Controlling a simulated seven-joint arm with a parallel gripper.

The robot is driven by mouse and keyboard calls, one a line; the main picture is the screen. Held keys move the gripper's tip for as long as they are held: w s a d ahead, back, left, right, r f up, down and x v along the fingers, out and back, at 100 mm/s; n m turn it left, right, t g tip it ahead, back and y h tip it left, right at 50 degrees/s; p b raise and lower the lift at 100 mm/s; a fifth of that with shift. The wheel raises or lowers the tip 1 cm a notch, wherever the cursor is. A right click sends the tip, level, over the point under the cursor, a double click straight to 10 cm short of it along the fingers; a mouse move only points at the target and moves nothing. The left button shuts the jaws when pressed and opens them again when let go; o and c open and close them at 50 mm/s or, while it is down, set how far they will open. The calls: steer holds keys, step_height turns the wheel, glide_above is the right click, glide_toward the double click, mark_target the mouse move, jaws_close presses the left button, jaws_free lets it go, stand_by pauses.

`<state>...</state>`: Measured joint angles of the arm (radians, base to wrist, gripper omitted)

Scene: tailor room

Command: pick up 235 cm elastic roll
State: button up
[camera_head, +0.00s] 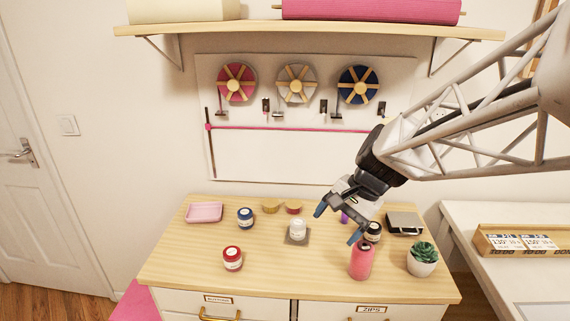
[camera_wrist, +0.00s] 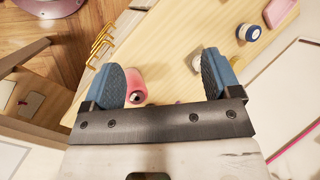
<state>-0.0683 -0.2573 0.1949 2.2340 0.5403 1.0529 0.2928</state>
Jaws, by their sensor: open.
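No label reading 235 cm is legible, so I cannot tell which thing is that elastic roll. Three wheel-like rolls hang on the wall board: pink (camera_head: 236,84), white (camera_head: 296,85) and blue (camera_head: 358,86). My gripper (camera_head: 338,222) is open above the right half of the wooden dresser top, tilted down, with nothing between its blue fingertips. In the wrist view my gripper (camera_wrist: 168,82) is also empty. A pink bottle (camera_head: 361,262) stands just below and right of it; its pink body (camera_wrist: 122,78) shows partly behind the left finger.
A wooden box (camera_head: 530,241) with partly legible labels lies on the right-hand counter. A shelf (camera_head: 300,29) overhangs the board.

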steer(key=w+a+f+m+g+y, duration=0.1)
steer(key=w+a+f+m+y, duration=0.15)
steer(key=w+a+f, duration=0.4)
steer(key=w+a+f+m+y, duration=0.1)
steer(key=w+a+m+y, duration=0.2)
steer(key=w, duration=0.6)
steer(key=m+y, duration=0.3)
steer(key=m, duration=0.2)
glide_toward(249, 211)
steer(key=x, duration=0.3)
steer(key=shift+s+a+f, duration=0.1)
steer(key=shift+s+a, duration=0.1)
steer(key=shift+a, duration=0.1)
steer(key=shift+x, duration=1.15)
steer(key=shift+a+f, duration=0.1)
steer(key=shift+a, duration=0.05)
steer(key=shift+x, duration=2.45)
steer(key=shift+c, duration=0.3)
